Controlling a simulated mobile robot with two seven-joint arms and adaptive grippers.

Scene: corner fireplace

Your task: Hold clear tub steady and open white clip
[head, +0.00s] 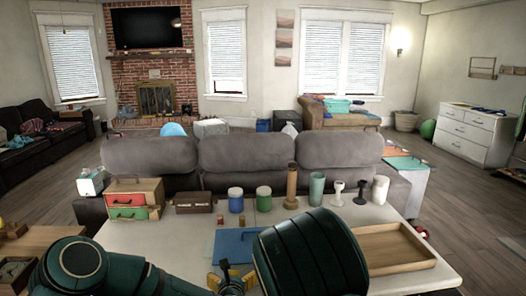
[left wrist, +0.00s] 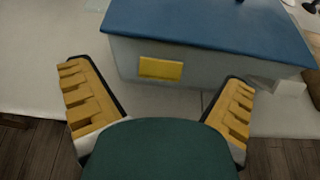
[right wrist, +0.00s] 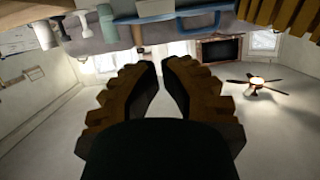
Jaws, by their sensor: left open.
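The tub has a flat blue lid (head: 240,243) and stands on the white table. In the left wrist view its lid (left wrist: 210,25) sits on a pale grey, translucent-looking body (left wrist: 205,72).
Jars, cups and a wooden cylinder (head: 291,187) line the table's back edge. A drawer box (head: 135,198) stands at the left and a wooden tray (head: 395,248) at the right. A grey sofa (head: 245,165) is behind the table. My large dark arm link blocks part of the table.

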